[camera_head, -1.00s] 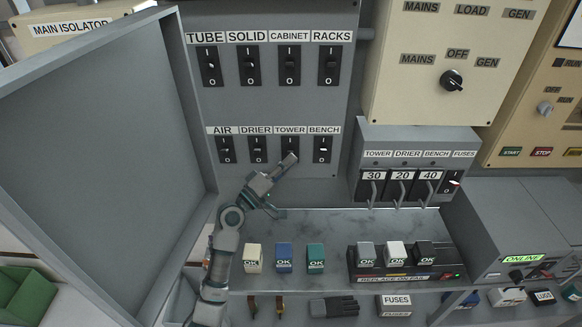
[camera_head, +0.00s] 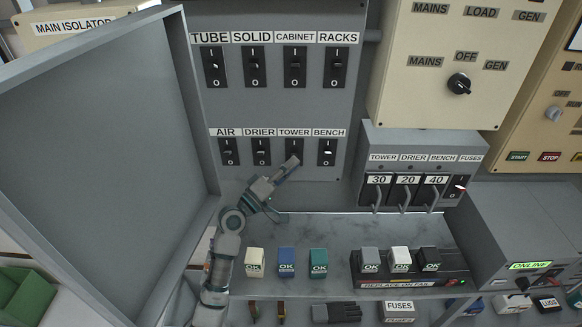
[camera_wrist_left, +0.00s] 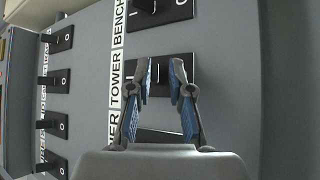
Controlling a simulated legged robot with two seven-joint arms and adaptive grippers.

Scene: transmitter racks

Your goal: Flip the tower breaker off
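The tower breaker (camera_head: 293,146) is a black switch under the TOWER label, in the lower row of the grey panel. Its lower part is hidden behind my left gripper (camera_head: 292,163), so I cannot tell its lever position. In the left wrist view, the tower breaker (camera_wrist_left: 160,76) shows between and behind the two fingers of my left gripper (camera_wrist_left: 160,64). The fingers are apart with nothing held between them. I cannot tell whether they touch the switch. My right gripper is not in view.
The bench breaker (camera_head: 326,152) and drier breaker (camera_head: 261,151) flank the tower breaker closely. An open grey cabinet door (camera_head: 110,150) stands at the left. Below, a shelf (camera_head: 340,228) carries several OK-marked blocks. A fuse unit (camera_head: 421,150) with pull handles is at the right.

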